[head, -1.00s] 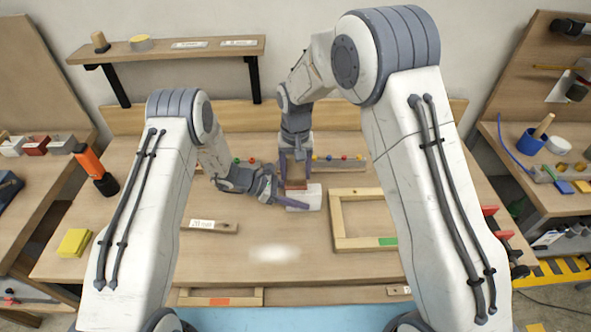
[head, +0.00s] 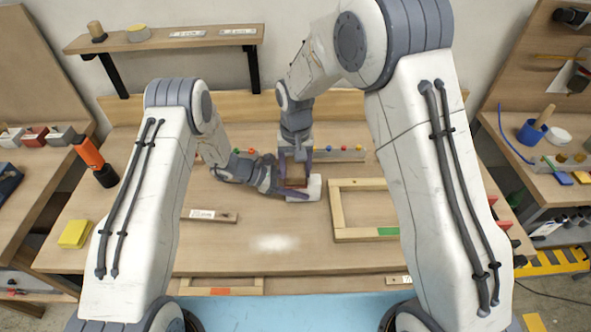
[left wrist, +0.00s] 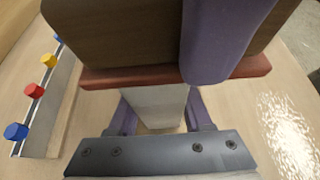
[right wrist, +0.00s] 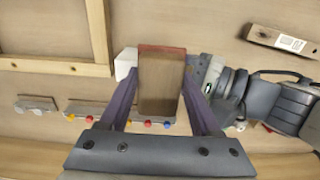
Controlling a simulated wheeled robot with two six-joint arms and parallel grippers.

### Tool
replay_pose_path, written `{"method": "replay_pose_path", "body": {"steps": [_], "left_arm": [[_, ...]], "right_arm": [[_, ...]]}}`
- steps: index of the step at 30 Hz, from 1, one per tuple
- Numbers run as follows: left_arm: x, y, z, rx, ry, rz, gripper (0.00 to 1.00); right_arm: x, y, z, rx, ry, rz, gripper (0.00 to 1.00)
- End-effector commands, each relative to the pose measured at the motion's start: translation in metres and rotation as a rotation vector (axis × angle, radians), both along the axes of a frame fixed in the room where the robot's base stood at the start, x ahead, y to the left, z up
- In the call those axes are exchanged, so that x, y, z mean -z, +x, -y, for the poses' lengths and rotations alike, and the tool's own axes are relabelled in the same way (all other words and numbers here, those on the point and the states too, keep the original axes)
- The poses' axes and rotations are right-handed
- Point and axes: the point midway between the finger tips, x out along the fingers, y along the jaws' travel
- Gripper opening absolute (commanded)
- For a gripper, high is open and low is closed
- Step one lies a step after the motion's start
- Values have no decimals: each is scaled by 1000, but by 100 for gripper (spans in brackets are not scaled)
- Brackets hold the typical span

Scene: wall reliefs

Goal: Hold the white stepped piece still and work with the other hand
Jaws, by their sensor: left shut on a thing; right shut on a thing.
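The white stepped piece (head: 313,188) is on the bench near its middle, left of the wooden frame. My left gripper (head: 283,190) reaches in from the left and is shut on it; in the left wrist view the piece (left wrist: 155,100) shows between the purple fingers. My right gripper (head: 295,170) points down and is shut on a brown wooden block with a red underside (right wrist: 162,85). The block is over the white piece and hides much of it. In the left wrist view the red layer (left wrist: 110,78) lies across the piece; I cannot tell whether they touch.
A wooden frame (head: 336,212) lies just right of the piece. A rail with coloured knobs (head: 340,155) runs behind. A labelled wood strip (head: 222,216) and yellow block (head: 75,234) lie left. The front middle is clear, with a shiny pale patch (head: 272,243).

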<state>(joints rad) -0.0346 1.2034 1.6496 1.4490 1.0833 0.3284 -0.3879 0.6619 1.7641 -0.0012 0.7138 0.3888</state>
Motion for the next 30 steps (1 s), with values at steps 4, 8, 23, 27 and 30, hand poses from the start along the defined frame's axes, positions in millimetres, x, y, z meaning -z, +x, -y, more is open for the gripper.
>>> {"method": "replay_pose_path", "body": {"steps": [4, 8, 23, 27, 30], "left_arm": [[0, 0, 0, 0, -1, 1, 0], [0, 0, 0, 0, -1, 1, 0], [-1, 0, 0, 2, -2, 1, 0], [-1, 0, 0, 1, -2, 0, 0], [-1, 0, 0, 0, -2, 1, 0]], "right_arm": [[1, 11, 1, 2, 0, 0, 4], [2, 20, 1, 1, 0, 1, 4], [1, 22, 1, -1, -1, -1, 4], [0, 12, 0, 0, -1, -1, 4], [-1, 5, 0, 0, -1, -1, 4]]}}
